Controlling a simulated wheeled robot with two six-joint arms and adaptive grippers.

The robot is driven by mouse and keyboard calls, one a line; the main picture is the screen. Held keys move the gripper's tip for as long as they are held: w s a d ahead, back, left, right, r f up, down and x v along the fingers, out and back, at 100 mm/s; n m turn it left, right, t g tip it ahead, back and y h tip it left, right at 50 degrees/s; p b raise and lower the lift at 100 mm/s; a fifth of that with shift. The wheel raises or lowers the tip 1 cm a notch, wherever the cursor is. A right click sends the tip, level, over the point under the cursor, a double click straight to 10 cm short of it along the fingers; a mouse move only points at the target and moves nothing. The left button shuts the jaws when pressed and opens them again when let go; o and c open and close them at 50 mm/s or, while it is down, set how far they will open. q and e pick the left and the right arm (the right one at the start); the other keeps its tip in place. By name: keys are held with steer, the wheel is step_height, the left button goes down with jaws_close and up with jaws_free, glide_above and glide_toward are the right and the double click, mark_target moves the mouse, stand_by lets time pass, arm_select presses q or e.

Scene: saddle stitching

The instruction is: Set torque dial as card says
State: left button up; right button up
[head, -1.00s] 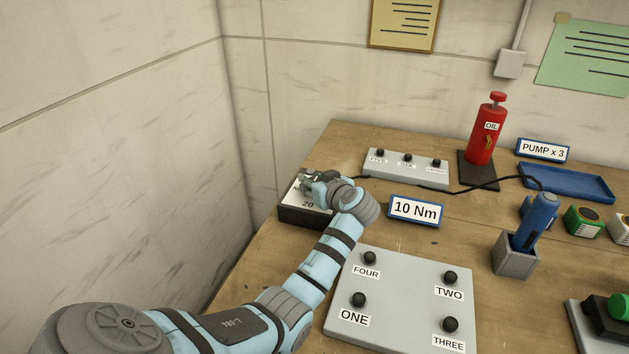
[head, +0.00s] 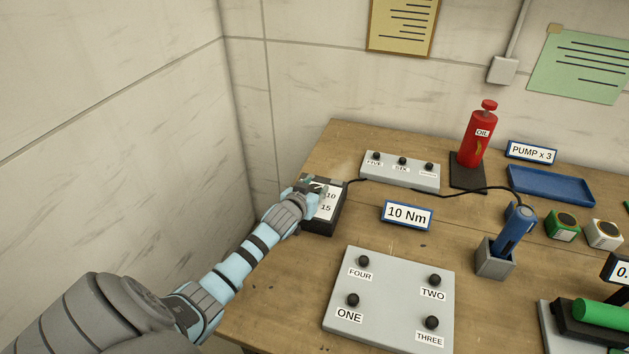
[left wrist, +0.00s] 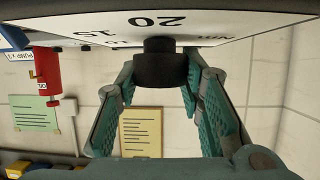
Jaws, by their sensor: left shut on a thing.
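The torque dial box (head: 322,226) is dark with a white face, at the back left of the bench. Its 10 and 15 marks show in the head view; 20 shows upside down on the dial face (left wrist: 215,24) in the left wrist view. My left gripper (head: 312,187) is at the dial and shut on its black knob (left wrist: 160,68), which sits between the green fingers. The knob's pointer is hidden, so its setting cannot be read. The card (head: 407,215) reads "10 Nm" and stands right of the dial box. My right gripper is not in view.
A grey button panel (head: 390,300) lies in front of the card, and a smaller one (head: 400,172) behind it. A red oil pump (head: 478,140), a blue tray (head: 550,186) and a blue tool (head: 514,232) in a grey holder stand to the right. A wall rises close on the left.

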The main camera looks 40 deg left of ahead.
arm_select(q)
steer(key=shift+m+t+h+b, duration=0.3)
steer(key=shift+m+h+b, duration=0.2)
steer(key=shift+m+h, duration=0.7)
steer(key=shift+h, duration=0.3)
steer(key=o, duration=1.2)
steer(key=shift+c, duration=0.2)
steer(key=v, duration=1.2)
